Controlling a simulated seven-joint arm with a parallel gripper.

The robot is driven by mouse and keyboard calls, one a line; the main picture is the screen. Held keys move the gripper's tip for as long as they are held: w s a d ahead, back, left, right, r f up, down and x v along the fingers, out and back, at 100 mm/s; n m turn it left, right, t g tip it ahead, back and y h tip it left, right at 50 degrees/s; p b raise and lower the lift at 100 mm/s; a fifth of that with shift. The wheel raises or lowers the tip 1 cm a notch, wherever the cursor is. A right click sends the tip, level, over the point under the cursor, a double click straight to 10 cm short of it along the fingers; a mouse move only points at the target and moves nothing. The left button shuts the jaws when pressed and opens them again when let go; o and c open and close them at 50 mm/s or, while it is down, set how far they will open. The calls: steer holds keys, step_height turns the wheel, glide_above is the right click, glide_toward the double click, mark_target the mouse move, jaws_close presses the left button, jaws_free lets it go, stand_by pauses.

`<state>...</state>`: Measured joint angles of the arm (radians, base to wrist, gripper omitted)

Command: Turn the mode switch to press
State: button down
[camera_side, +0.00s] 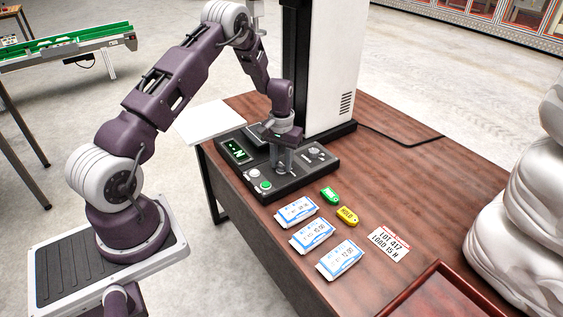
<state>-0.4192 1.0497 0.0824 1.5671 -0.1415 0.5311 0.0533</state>
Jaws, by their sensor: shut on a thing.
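The control panel (292,186) is a dark box on the near left part of the wooden table, at the foot of a tall white machine. My gripper (283,168) points down over the middle of the panel, with its fingers at the panel's top. It is shut on a small part there, which I take for the mode switch. The fingers hide that part, so its setting cannot be read. The panel also has a lit green display (237,151), a white button (254,172), a green button (265,185) and a small grey fitting (316,153) on the right.
The white machine column (335,70) stands behind the panel. Several blue-and-white packs (312,234), a green tag (330,195), a yellow tag (347,216) and a lot card (388,244) lie in front. A red-brown tray (440,292) and white sacks (520,235) are at right.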

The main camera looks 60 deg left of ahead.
mark_target(282, 165)
stand_by(0.5)
steer(key=c, duration=1)
jaws_free()
steer(key=shift+c, duration=0.2)
step_height(282, 165, up, 7)
steer(key=shift+r, duration=0.1)
